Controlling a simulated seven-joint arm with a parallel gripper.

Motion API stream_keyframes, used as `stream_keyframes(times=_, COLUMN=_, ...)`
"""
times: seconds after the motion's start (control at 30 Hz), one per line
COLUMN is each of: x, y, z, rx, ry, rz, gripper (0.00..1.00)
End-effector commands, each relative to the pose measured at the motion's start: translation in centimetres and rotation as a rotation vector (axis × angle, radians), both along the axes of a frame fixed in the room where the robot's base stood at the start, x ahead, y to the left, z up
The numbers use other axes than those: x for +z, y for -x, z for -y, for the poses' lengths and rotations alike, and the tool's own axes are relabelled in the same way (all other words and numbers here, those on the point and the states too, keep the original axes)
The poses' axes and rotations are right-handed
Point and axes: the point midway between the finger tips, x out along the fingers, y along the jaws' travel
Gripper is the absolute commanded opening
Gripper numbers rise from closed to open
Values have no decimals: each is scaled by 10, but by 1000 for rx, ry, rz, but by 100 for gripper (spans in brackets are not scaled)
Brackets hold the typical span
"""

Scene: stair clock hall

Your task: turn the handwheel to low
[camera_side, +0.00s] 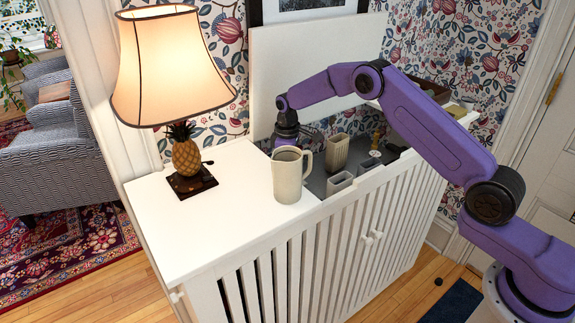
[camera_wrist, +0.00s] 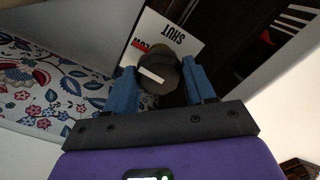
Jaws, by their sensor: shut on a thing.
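The handwheel (camera_wrist: 165,72) is a dark round knob with a white bar on its face, seen in the wrist view. My gripper (camera_wrist: 158,84) has its two blue fingers on either side of the knob and is shut on it. A white label plate (camera_wrist: 178,32) behind the knob reads SHUT in black, upside down in the picture. Red lettering beside it is partly covered by the knob. In the side view my gripper (camera_side: 285,137) points down near the back panel, behind the pitcher, and the handwheel cannot be made out there.
A cream pitcher (camera_side: 290,174) stands on the white cabinet top (camera_side: 225,225) in front of my gripper. A lit lamp (camera_side: 175,75) stands to the left. A ribbed pot (camera_side: 337,152) and small containers (camera_side: 340,182) sit in the recess to the right. The white panel (camera_side: 300,65) rises behind.

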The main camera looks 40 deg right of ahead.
Motion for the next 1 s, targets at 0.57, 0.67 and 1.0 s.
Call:
stream_keyframes(times=0.57, x=1, y=0, z=0, rx=68, ry=1, rz=-1, gripper=24)
stream_keyframes(times=0.67, x=1, y=0, z=0, rx=68, ry=1, rz=-1, gripper=24)
stream_keyframes(times=1.0, x=0, y=0, z=0, rx=67, ry=0, rz=0, gripper=79)
